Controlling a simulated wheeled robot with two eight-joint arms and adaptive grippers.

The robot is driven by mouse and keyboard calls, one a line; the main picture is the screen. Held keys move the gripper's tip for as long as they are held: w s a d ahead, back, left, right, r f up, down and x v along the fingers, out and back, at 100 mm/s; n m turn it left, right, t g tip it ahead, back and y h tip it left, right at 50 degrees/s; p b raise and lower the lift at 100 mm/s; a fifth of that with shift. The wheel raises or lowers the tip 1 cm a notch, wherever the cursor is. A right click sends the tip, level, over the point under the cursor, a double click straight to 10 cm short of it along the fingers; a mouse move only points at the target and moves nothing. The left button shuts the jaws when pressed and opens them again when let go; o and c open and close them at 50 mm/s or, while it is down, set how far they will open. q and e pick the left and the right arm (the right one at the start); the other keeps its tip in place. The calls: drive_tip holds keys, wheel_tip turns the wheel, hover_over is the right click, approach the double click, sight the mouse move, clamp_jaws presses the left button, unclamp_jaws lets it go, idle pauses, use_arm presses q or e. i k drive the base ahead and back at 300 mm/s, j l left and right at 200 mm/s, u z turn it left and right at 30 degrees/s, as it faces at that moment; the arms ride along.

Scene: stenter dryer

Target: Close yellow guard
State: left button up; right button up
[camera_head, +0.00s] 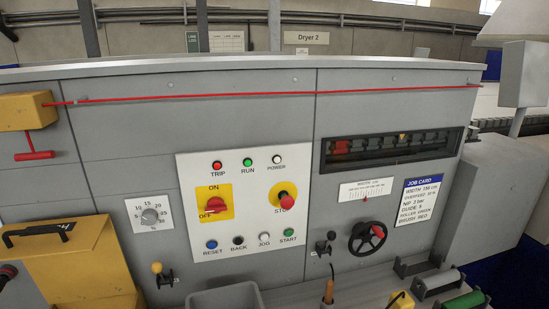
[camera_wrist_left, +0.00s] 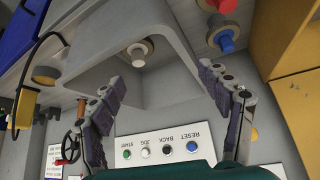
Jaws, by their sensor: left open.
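The yellow guard (camera_head: 88,255) is at the lower left of the head view, with a black bar handle (camera_head: 38,235) on its upper face. Its lower part is cut off by the frame, and I cannot tell how far it is open. A yellow surface, likely the same guard (camera_wrist_left: 300,105), shows at the right edge of the left wrist view. My left gripper (camera_wrist_left: 161,75) is open and empty in that view, its fingers spread to the left of the yellow surface and apart from it. My right gripper is in neither view.
A control panel (camera_head: 188,243) with buttons and a red switch is right of the guard. A yellow-knobbed lever (camera_head: 157,268) stands close beside the guard. A grey bin (camera_head: 225,297) and a handwheel (camera_head: 368,238) are further right. A red pull cord (camera_head: 270,94) runs above.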

sight(74, 259)
drive_tip(key=u, duration=1.65)
